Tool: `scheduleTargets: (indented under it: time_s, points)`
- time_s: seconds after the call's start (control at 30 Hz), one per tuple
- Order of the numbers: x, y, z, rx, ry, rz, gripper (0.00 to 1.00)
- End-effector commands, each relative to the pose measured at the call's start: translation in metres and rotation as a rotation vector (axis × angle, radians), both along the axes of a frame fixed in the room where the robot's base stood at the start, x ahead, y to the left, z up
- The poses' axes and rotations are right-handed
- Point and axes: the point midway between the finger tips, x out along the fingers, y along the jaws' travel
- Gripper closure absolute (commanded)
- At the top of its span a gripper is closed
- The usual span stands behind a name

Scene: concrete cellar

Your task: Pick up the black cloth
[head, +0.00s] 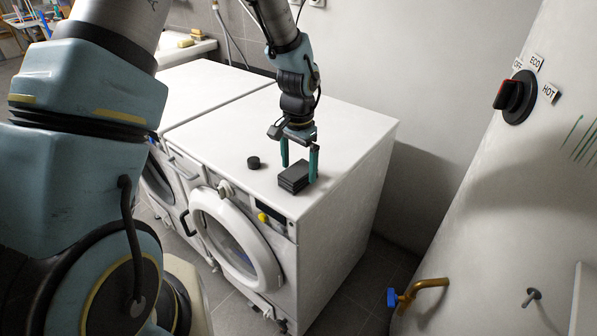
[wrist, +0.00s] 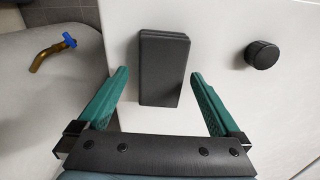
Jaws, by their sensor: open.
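The black cloth (head: 294,177) is a dark, folded, block-like stack lying on top of the right-hand washing machine (head: 330,123), near its front edge. In the wrist view the cloth (wrist: 163,68) is a dark rectangle between and ahead of the fingertips. My gripper (head: 300,166) is open above the machine top, right at the cloth, with its green fingers pointing down. In the wrist view my gripper (wrist: 159,72) has one finger on each side of the cloth, with a gap on both sides. I cannot tell how high the fingertips are above the surface.
A small black round knob-like piece (head: 253,162) stands on the machine top left of the cloth; it also shows in the wrist view (wrist: 262,54). A white boiler-like tank with a black dial (head: 515,97) and a brass tap (head: 420,291) stands at the right. The machine top behind is clear.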

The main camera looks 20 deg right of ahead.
Motion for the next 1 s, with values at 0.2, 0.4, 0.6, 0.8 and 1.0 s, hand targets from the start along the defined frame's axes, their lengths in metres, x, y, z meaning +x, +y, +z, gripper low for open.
scheduleTargets:
  time_s: [0.2,0.4,0.6,0.8,1.0]
  points:
    - [0.000,0.000,-0.019,0.000,0.000,-0.002,0.00]
    - [0.000,0.000,-0.021,0.000,-0.001,-0.001,0.00]
    - [0.000,0.000,-0.021,0.000,-0.001,-0.001,0.18]
    - [0.000,0.000,-0.021,0.000,-0.001,-0.001,0.41]
    - [0.000,0.000,-0.020,0.000,-0.001,-0.001,0.63]
